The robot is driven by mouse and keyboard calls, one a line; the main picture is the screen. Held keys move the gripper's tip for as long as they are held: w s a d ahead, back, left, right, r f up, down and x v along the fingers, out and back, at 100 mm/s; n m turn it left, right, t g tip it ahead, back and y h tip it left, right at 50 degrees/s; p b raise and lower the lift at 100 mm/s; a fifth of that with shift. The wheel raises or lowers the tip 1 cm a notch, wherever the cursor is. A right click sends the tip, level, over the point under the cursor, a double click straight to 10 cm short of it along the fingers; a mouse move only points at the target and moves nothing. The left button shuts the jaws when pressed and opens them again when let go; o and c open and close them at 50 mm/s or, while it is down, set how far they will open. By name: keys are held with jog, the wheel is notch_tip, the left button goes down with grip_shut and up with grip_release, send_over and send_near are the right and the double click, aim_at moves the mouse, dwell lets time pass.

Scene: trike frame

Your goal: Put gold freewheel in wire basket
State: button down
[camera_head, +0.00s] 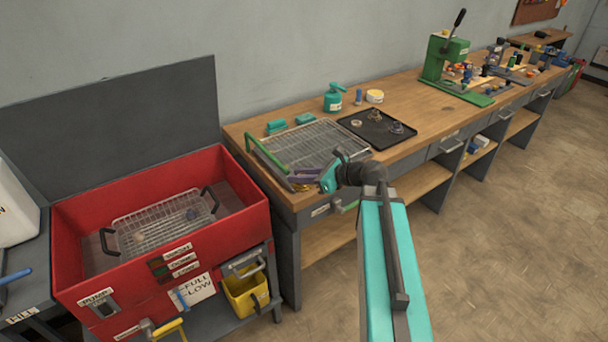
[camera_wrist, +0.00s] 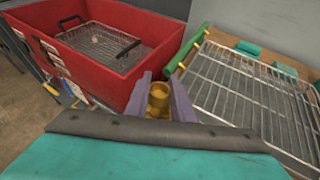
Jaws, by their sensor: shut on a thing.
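My gripper (camera_head: 300,179) is at the left front edge of the wooden bench, by the wire rack. In the wrist view its purple fingers (camera_wrist: 160,95) are shut on the gold freewheel (camera_wrist: 158,99), a small round gold part. The freewheel shows only as a small gold patch (camera_head: 304,187) in the head view. The wire basket (camera_head: 150,214) with two black handles sits inside the open red tub, left of my gripper. It also shows in the wrist view (camera_wrist: 98,40), beyond the tub's wall. A small part seems to lie in the basket's right side.
The red tub (camera_head: 240,217) has high walls and a raised grey lid (camera_head: 120,125) behind it. The wire rack (camera_head: 310,143) with a green handle lies on the bench (camera_head: 415,105). A black tray (camera_head: 375,130) with small parts is to its right.

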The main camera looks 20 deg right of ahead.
jog(key=shift+s+a+r, duration=0.15)
jog(key=shift+s+a, duration=0.45)
jog(key=shift+a, duration=0.05)
jog(key=shift+a+n+y, duration=0.4)
jog(key=shift+a, duration=0.3)
jog(key=s+a+n+g+y+b, duration=0.1)
jog(key=s+a+n+g, duration=0.1)
jog(key=a, duration=0.5)
jog(key=shift+s+a+y, duration=0.35)
jog(key=shift+s+y, duration=0.05)
jog(key=shift+s, duration=0.1)
